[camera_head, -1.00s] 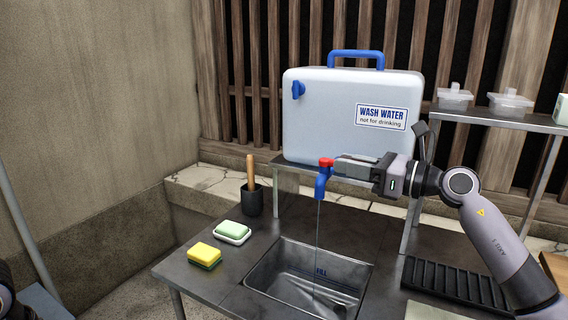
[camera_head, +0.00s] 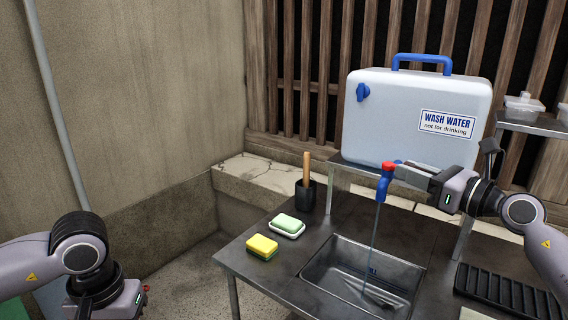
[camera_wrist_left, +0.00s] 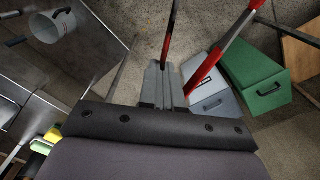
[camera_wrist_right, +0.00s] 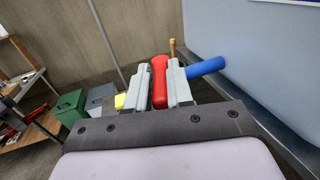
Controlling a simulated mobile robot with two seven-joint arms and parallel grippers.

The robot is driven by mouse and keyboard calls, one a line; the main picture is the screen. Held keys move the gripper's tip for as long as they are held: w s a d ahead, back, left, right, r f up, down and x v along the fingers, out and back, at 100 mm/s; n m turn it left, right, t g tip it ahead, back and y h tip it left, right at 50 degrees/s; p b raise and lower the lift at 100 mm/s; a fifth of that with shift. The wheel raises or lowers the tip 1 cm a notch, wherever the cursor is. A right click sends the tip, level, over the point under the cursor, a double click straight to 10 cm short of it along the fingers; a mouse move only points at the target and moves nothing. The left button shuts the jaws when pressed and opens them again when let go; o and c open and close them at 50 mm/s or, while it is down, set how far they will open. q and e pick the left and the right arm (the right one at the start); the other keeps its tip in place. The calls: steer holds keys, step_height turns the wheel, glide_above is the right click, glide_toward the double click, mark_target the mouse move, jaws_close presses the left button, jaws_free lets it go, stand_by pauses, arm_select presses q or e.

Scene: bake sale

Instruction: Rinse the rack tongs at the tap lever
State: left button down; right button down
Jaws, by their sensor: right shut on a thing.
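The tap has a red lever (camera_head: 388,166) and a blue spout (camera_head: 382,188); a thin water stream falls from it into the metal sink (camera_head: 318,275). My right gripper (camera_head: 402,172) is shut on the red lever, which shows between its fingers in the right wrist view (camera_wrist_right: 160,82). My left gripper (camera_wrist_left: 166,85) points down, its fingers below the edge of the head view. In the left wrist view its fingers are close together on the rack tongs (camera_wrist_left: 212,62), two splayed bars with red grips. Exactly where the fingers grip them is unclear.
The wash water tank (camera_head: 400,120) stands behind the sink. A yellow sponge (camera_head: 262,247), green soap on a dish (camera_head: 286,225) and a black cup with a wooden handle (camera_head: 306,195) stand left of it. A black rack (camera_head: 505,295) lies right. Green (camera_wrist_left: 258,80) and grey (camera_wrist_left: 215,105) boxes stand below my left gripper.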

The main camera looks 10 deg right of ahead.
stand_by(0.5)
steer(key=c, duration=1.1)
jaws_free()
steer(key=shift+b+v, duration=1.95)
steer(key=shift+v, duration=4.05)
steer(key=shift+a, duration=0.1)
